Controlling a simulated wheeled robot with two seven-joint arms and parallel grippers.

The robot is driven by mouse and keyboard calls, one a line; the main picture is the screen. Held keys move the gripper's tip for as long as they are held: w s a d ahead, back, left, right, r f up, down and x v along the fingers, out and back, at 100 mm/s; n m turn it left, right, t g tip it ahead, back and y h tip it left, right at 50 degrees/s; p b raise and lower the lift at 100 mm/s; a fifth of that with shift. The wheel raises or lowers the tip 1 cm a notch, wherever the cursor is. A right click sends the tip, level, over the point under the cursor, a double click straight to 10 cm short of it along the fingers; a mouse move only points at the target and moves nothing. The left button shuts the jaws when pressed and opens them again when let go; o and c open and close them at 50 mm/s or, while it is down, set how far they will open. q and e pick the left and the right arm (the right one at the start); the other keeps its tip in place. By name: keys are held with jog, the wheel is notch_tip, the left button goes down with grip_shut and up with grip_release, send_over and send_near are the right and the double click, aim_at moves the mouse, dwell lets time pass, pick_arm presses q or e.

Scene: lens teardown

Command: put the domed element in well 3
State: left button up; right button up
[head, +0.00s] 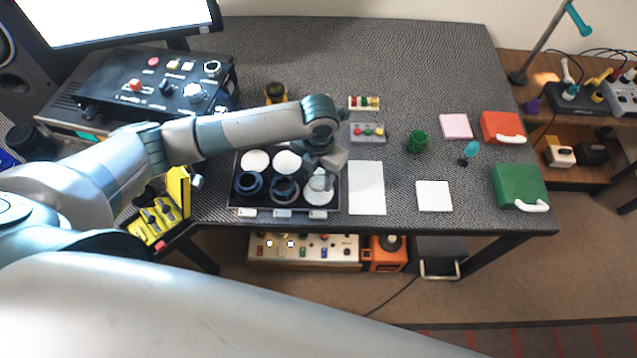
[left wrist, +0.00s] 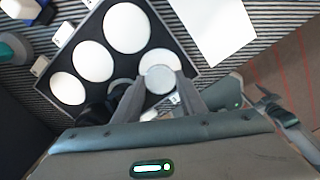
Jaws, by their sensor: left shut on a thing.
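The domed element (left wrist: 160,79) shows in the left wrist view as a small pale grey round disc between my fingertips. My left gripper (head: 320,174) is shut on it, over the front right well of the black tray (head: 232,204). The pale round floor of that well (head: 319,196) shows partly below the gripper. I cannot tell whether the element touches it. The tray's number labels are too small to read. My arm hides the tray's back right part. My right gripper is not in view.
Dark rings (head: 249,185) and (head: 284,189) stand in the front left and front middle wells. Back wells show white discs (head: 255,161). A white sheet (head: 367,188) lies right of the tray. A control box (head: 160,85) stands back left.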

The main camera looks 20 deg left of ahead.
aim_at(319, 181)
pick_arm(q)
notch_tip(319, 181, down, 3)
jog(key=shift+f+p, duration=0.15)
jog(key=shift+p, duration=0.6)
jog(key=shift+f, duration=0.35)
jog(key=shift+f, duration=0.1)
jog(key=o, duration=1)
jog(key=shift+o, duration=0.2)
jog(key=shift+w+r, duration=0.15)
jog(key=shift+r, duration=0.55)
notch_tip(319, 181, up, 11)
jog(key=b, duration=0.2)
jog(key=shift+b, duration=0.3)
